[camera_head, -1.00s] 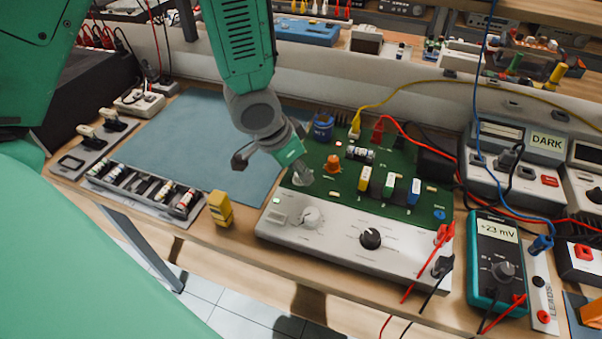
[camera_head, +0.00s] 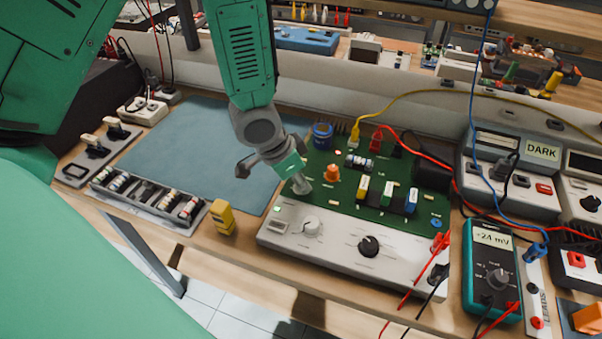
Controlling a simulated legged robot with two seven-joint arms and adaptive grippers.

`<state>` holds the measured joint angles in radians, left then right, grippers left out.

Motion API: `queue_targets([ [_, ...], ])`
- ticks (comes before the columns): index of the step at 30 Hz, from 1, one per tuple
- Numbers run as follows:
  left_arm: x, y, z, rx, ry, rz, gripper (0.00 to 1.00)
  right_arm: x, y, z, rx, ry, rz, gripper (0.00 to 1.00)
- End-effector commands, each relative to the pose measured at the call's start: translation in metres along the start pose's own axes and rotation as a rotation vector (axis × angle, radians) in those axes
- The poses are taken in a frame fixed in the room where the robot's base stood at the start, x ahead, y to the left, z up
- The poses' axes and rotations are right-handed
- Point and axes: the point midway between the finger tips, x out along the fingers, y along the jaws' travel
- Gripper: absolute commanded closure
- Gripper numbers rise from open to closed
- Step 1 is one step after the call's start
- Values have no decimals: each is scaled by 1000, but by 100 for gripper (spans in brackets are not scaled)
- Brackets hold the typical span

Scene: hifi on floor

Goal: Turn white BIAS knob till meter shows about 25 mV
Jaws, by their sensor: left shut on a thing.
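The white BIAS knob (camera_head: 311,225) sits at the left of the pale front panel (camera_head: 330,252), with a black knob (camera_head: 369,246) to its right. My left gripper (camera_head: 299,186) comes down from above, just behind the white knob at the front left of the green board (camera_head: 340,190). It is shut; the pictures leave its exact contact with the knob unclear. The teal meter (camera_head: 493,268) at the right reads about 24 mV; its sign is hard to read. My right gripper is not in view.
A yellow block (camera_head: 222,216) stands left of the panel, beside a tray of small parts (camera_head: 150,200). A blue-grey mat (camera_head: 200,150) lies clear behind them. Red, black, yellow and blue leads cross the right side. A device marked DARK (camera_head: 510,180) stands behind the meter.

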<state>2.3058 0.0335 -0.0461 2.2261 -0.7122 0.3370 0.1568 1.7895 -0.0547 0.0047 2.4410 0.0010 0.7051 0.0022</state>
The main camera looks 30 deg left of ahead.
Motion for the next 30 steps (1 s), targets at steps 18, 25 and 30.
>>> queue_targets([
  [18,0,0,0,92,1,36,59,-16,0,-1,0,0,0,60],
  [25,-1,0,0,92,1,37,59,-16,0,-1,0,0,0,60],
  [30,-11,-1,-1,91,5,36,59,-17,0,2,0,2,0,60],
])
